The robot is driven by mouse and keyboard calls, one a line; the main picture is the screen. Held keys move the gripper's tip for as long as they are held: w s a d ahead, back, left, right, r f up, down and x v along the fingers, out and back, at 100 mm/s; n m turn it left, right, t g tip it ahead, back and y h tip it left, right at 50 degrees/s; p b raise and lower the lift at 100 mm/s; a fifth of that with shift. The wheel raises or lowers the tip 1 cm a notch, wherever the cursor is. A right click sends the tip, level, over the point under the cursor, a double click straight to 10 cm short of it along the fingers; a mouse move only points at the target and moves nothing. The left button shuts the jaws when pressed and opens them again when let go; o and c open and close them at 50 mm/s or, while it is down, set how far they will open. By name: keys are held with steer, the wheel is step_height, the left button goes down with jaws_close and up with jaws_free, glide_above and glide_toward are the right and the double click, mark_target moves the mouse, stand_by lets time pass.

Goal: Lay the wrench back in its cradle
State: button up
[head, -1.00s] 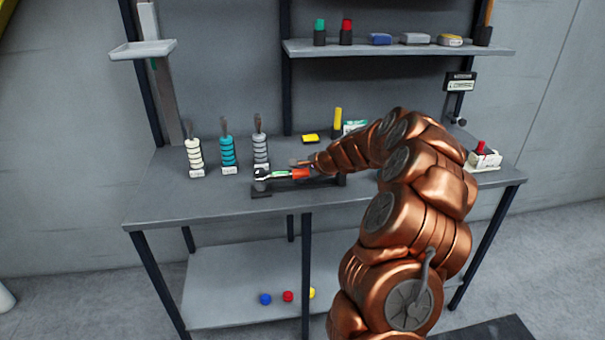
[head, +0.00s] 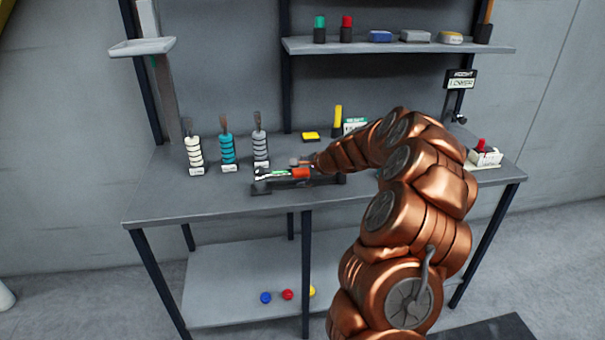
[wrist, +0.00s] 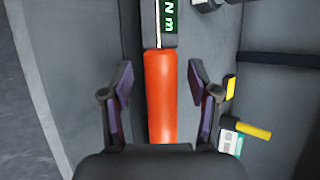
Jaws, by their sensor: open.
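The wrench has an orange handle (head: 301,173) and a green-lit display (wrist: 170,17) that reads "Nm". It lies lengthwise along a low dark cradle (head: 261,190) on the workbench and appears to rest in it, though I cannot see every contact point. My gripper (wrist: 158,78) is open, with one finger on each side of the orange handle and a visible gap to both. In the head view my copper arm covers the right part of the cradle and most of the gripper.
White, teal and grey ringed stacks (head: 227,149) stand behind and left of the cradle on the workbench (head: 160,205). A yellow block (head: 311,135) lies behind. A white box with a red knob (head: 484,155) stands at right. A shelf (head: 400,48) hangs above.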

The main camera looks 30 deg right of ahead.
steer(key=v, duration=1.2)
steer(key=shift+a, duration=0.15)
